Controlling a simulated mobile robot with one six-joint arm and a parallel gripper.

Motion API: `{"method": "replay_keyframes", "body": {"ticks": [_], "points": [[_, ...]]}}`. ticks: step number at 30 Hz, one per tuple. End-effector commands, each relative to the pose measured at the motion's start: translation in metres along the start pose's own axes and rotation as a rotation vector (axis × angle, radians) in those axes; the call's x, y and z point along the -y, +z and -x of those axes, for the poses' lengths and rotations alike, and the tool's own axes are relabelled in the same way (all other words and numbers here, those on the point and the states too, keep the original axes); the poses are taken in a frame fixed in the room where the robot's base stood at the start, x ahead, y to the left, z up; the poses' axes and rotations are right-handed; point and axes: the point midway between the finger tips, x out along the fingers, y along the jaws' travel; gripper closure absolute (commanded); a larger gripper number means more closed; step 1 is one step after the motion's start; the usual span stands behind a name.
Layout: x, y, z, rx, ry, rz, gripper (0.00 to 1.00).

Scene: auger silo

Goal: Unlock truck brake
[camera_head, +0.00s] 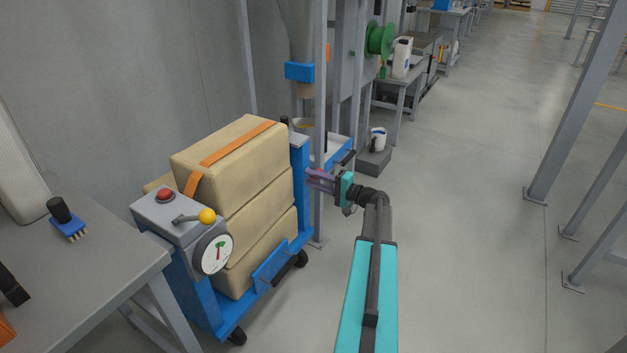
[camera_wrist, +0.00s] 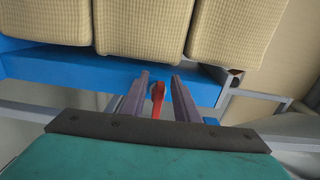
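The blue truck (camera_wrist: 55,68) carries stacked beige sacks (camera_head: 245,200). At its near end, in the head view, a grey box (camera_head: 172,215) has a lever with a yellow knob (camera_head: 207,216), a red button (camera_head: 166,195) and a round dial (camera_head: 213,253) with a red and green mark. In the wrist view a small red lever (camera_wrist: 157,92) shows against the truck's blue frame. My gripper (camera_head: 310,179) is at the truck's far right end. Its fingers (camera_wrist: 159,86) are apart, with the red lever between them in the picture and gaps on both sides. Contact is not visible.
A grey table (camera_head: 80,265) with a blue brush (camera_head: 68,219) stands at the left. A silo outlet with a blue band (camera_head: 300,71) and grey posts (camera_head: 320,120) stand close to my gripper. A white jug (camera_head: 377,139) sits behind.

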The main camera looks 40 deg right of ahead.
Motion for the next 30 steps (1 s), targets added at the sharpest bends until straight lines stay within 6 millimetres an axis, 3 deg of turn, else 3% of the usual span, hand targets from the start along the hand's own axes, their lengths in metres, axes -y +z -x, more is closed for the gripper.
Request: {"method": "replay_keyframes", "body": {"ticks": [11,30], "points": [[0.002,0.000,0.028,-0.002,0.000,-0.001,0.72],[0.001,0.000,0.124,-0.001,0.000,0.000,0.72]]}}
